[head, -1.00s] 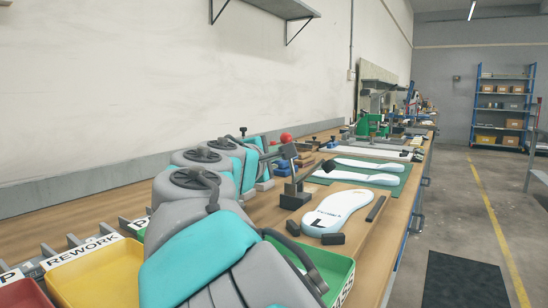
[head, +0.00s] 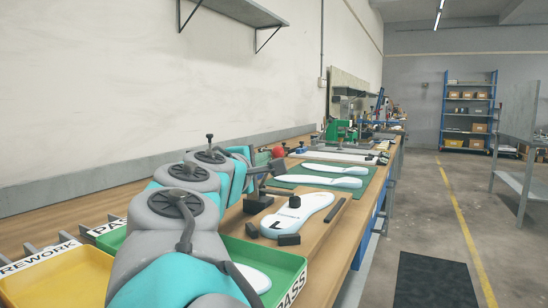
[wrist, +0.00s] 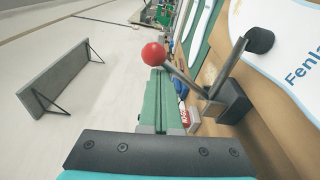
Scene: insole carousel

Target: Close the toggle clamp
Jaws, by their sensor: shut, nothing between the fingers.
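The toggle clamp (head: 258,203) stands on a wooden board beside a white insole (head: 302,213). Its dark base block also shows in the wrist view (wrist: 234,106). Its bar is lowered out over the insole, with a black pad (wrist: 260,40) at the end. I cannot tell whether the pad presses on the insole. The handle slants up to a red ball knob (wrist: 153,54), also in the head view (head: 278,152). My gripper (wrist: 160,73) is shut and empty, its green fingers close to the knob. Whether they touch it is unclear.
A green PASS tray (head: 262,257) and a yellow REWORK tray (head: 58,275) stand at the near left. Green mats (head: 357,186) with white insoles lie farther along the bench. A dark bar (head: 335,210) lies on the board. The aisle at right is open.

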